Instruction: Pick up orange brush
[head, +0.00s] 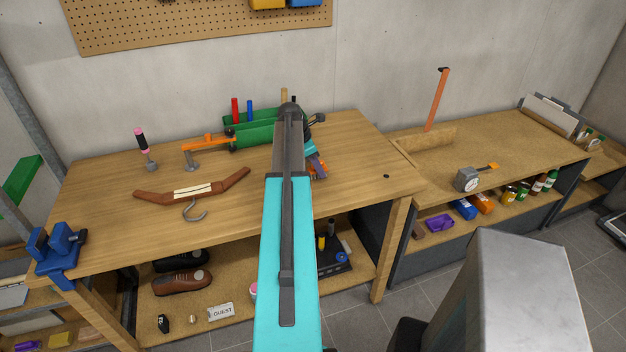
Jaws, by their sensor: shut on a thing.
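My teal arm reaches up over the wooden workbench, and its wrist is at the back of the bench. My gripper (317,148) shows only in part, just right of the arm; its fingertips are mostly hidden. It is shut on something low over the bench. Small orange and purple parts show there, and I take the orange part for the orange brush (312,170). Most of it is hidden, so I cannot tell whether it touches the bench top.
A green tool tray (255,133) with upright tools stands close behind my wrist. A tall orange-handled tool (438,100) stands on the right bench (510,150). The workbench's front right is mostly clear.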

